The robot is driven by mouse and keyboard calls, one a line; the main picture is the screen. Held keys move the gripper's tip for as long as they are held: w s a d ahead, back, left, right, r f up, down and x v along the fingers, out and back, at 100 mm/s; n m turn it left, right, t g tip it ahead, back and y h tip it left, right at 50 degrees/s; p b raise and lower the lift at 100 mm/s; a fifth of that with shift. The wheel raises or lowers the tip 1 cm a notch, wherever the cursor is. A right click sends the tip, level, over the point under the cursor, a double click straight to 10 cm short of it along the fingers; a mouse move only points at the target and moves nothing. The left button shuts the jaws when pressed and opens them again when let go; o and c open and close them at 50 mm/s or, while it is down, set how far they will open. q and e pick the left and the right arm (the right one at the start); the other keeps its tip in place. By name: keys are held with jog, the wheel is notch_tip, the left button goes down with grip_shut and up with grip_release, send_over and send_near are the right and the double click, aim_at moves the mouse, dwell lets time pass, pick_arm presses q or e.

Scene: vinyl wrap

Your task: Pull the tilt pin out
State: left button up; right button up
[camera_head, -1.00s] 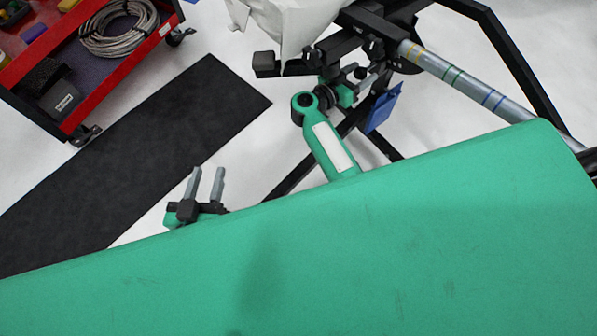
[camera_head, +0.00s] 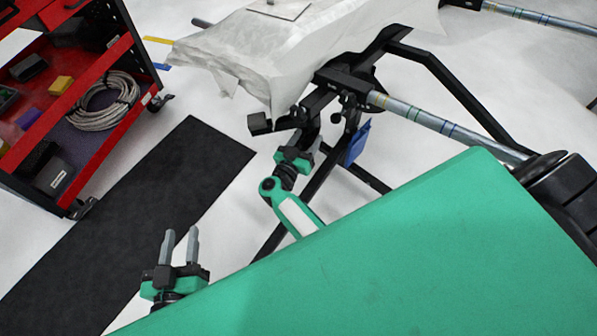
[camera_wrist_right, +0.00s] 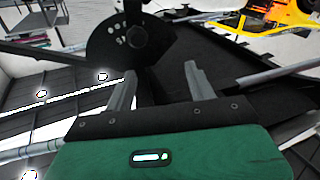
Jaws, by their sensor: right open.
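The black stand (camera_head: 322,95) holds a part under a pale sheet. In the right wrist view, a dark rounded tilt plate (camera_wrist_right: 105,45) with small holes and a dark round knob (camera_wrist_right: 135,38) lies beyond my right gripper (camera_wrist_right: 160,72). That gripper is open and empty, its two grey fingers pointing at the plate, apart from it. I cannot make out the tilt pin for certain. In the head view the right wrist is beside the stand and its fingers are mostly hidden. My left gripper (camera_head: 181,232) is open and empty, low at the left.
The draped pale sheet (camera_head: 265,50) covers the stand's top. A grey tube with coloured bands (camera_head: 430,120) runs right from the stand. A blue tag (camera_head: 356,143) hangs below. A red cart (camera_head: 110,150) stands left, near a black mat (camera_head: 150,190).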

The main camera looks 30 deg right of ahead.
jog(key=s+a+f+n+y+p, duration=0.5)
jog(key=s+f+y+p, duration=0.1)
jog(key=s+y+p, duration=0.1)
jog(key=s+a+f+n+t+y+p, duration=0.1)
jog(key=s+a+f+n+y+p, duration=0.4)
jog(key=s+f+y+p, duration=0.1)
jog(key=shift+s+n+y+p, duration=0.3)
jog(key=shift+s+y+p, duration=0.6)
jog(key=shift+y+p, duration=0.5)
